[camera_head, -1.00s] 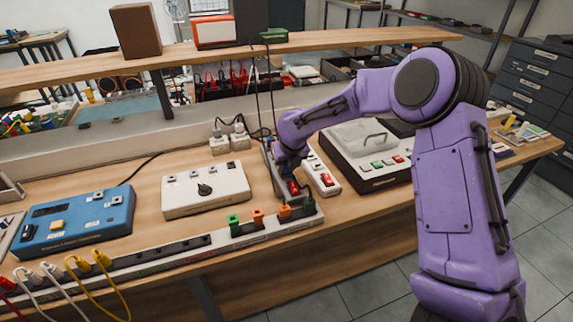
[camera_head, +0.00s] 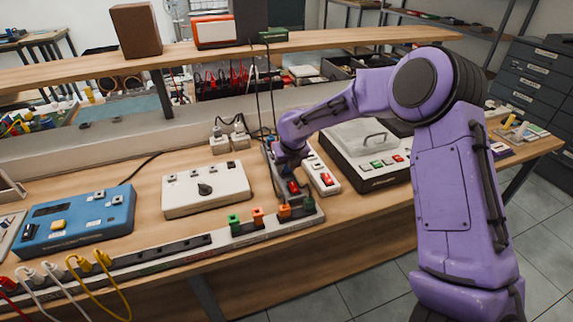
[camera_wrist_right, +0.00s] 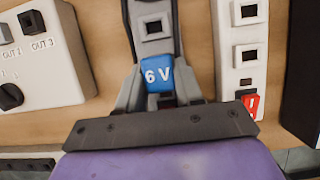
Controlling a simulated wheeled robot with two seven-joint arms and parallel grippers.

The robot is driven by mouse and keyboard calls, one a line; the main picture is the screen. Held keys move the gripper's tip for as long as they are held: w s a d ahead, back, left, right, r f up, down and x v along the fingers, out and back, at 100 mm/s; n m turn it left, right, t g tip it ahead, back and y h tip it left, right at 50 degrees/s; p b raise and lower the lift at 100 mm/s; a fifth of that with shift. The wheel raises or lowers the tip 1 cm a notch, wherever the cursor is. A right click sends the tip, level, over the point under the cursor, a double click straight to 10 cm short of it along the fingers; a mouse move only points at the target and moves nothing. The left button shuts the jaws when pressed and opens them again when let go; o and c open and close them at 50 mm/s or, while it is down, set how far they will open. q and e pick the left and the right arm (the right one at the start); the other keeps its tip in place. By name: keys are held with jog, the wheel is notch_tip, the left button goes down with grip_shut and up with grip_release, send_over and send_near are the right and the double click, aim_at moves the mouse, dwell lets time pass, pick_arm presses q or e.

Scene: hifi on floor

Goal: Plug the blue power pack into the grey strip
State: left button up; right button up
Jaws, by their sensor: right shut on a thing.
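The blue power pack (camera_wrist_right: 157,75), marked "6 V", sits between the fingers of my right gripper (camera_wrist_right: 158,88) in the right wrist view. The gripper is shut on it. The grey strip (camera_wrist_right: 153,45) runs beneath and beyond the pack, with a socket showing just past it. I cannot tell whether the pack is seated in a socket or just above one. In the head view the grey strip (camera_head: 277,180) lies on the bench, partly hidden by my right wrist, with a red switch at its near end. My left gripper is out of view.
A white strip (camera_head: 322,176) lies close to the right of the grey one. A white box with a knob (camera_head: 205,190) and a blue box (camera_head: 77,222) stand to the left. A rail (camera_head: 160,250) with coloured plugs runs along the front edge.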

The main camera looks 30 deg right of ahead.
dwell(0.6)
jog(key=o, duration=1.1)
jog(key=p+v, duration=0.2)
jog(key=v, duration=0.3)
jog(key=w+p+v, duration=0.1)
jog(key=p+v, duration=0.2)
jog(key=v, duration=0.2)
jog(key=w+r+p+v, duration=0.1)
jog(key=p+v, duration=0.1)
jog(key=v, duration=0.4)
jog(key=shift+d+p, duration=0.35)
